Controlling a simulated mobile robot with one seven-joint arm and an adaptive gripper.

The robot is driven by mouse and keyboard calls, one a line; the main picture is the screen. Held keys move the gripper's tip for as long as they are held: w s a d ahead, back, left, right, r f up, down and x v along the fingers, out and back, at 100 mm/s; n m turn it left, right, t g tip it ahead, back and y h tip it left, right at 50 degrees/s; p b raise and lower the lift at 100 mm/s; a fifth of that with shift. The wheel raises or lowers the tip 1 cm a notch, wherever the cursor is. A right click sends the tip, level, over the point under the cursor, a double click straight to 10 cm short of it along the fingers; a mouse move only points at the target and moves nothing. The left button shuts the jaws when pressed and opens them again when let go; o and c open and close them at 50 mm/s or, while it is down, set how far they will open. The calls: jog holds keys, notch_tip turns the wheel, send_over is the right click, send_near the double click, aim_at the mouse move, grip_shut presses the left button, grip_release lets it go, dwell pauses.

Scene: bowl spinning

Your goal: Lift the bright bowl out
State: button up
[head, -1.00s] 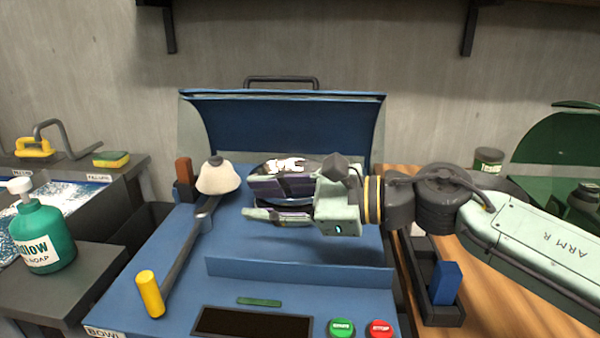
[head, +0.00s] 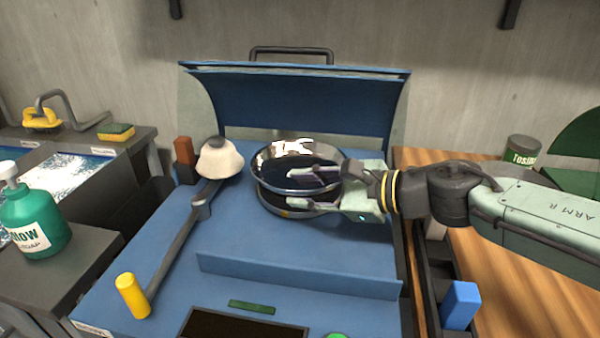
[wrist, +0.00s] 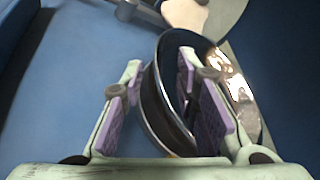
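The bright bowl (head: 276,157), shiny and mirror-like, sits on the blue machine, its dark opening tilted upward. Below it a dark round rimmed part (head: 272,204) shows; I cannot tell whether it is a seat or another bowl. My gripper (head: 290,188) is at the bowl's right side, fingers apart. The upper finger reaches over the bowl's opening, and the lower one is outside, on the near side. In the wrist view the bowl's wall (wrist: 153,106) lies between the purple finger pads. Contact with either pad cannot be made out.
A lever with a white cone-shaped head (head: 219,159) and yellow grip (head: 132,295) stands left of the bowl. The raised blue lid (head: 310,110) is behind. A low blue panel (head: 298,276) crosses the front. A soap bottle (head: 32,222) stands far left.

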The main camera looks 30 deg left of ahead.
aim_at(274, 189)
jog(key=x, duration=0.3)
jog(key=shift+a+f, duration=0.1)
jog(key=shift+c, duration=0.2)
grip_shut()
dwell(0.4)
